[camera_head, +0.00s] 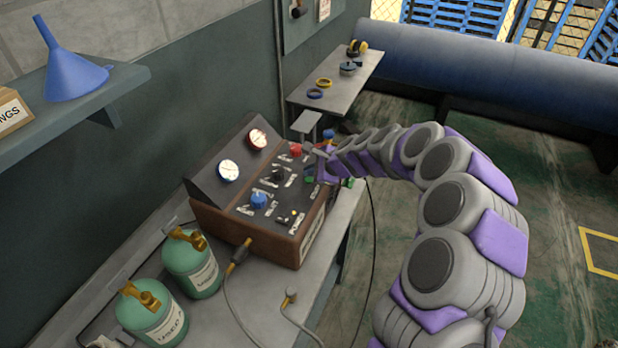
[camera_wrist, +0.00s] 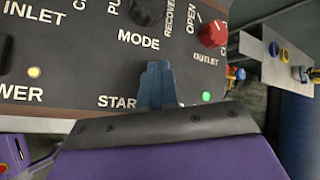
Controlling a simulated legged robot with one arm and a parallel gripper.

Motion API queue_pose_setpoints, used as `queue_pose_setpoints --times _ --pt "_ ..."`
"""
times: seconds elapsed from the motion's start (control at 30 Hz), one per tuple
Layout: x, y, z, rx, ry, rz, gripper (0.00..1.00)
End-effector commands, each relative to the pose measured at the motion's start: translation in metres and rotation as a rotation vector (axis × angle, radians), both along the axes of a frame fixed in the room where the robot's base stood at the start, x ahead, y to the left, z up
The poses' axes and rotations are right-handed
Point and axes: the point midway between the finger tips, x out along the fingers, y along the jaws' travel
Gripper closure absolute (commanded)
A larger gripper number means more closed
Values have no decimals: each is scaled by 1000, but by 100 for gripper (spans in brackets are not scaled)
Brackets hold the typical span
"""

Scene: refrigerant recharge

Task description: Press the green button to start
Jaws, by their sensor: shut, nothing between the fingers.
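The brown control box (camera_head: 300,238) stands on the bench, its dark panel carrying labels and knobs. In the wrist view, a round green spot (camera_wrist: 207,97) lies on the panel near its lower edge, right of the partly covered START label (camera_wrist: 116,102). I cannot tell whether it is the button or a lamp. My gripper (camera_head: 321,168) is over the panel's front right edge. In the wrist view, its shut, empty blue-grey fingers (camera_wrist: 157,85) cover the end of the START label, left of the green spot. Whether they touch the panel cannot be told. Anything behind them is hidden.
A red OUTLET knob (camera_wrist: 212,33), a black MODE knob (camera_wrist: 149,10) and a yellow POWER light (camera_wrist: 35,72) are close by. A blue knob (camera_head: 258,200) and two gauges (camera_head: 228,170) are farther left. Two green cylinders (camera_head: 190,262) and hoses stand near the box.

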Motion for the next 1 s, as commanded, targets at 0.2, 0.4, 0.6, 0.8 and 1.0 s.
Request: queue_pose_setpoints --times 0.2,0.4,0.6,0.8,1.0 --pt "0 0 6 0 0 0 100" --pt "0 0 25 0 -1 -1 100" --pt "0 0 43 0 0 0 100" --pt "0 0 60 0 -1 -1 100" --pt "0 0 60 0 0 0 100"
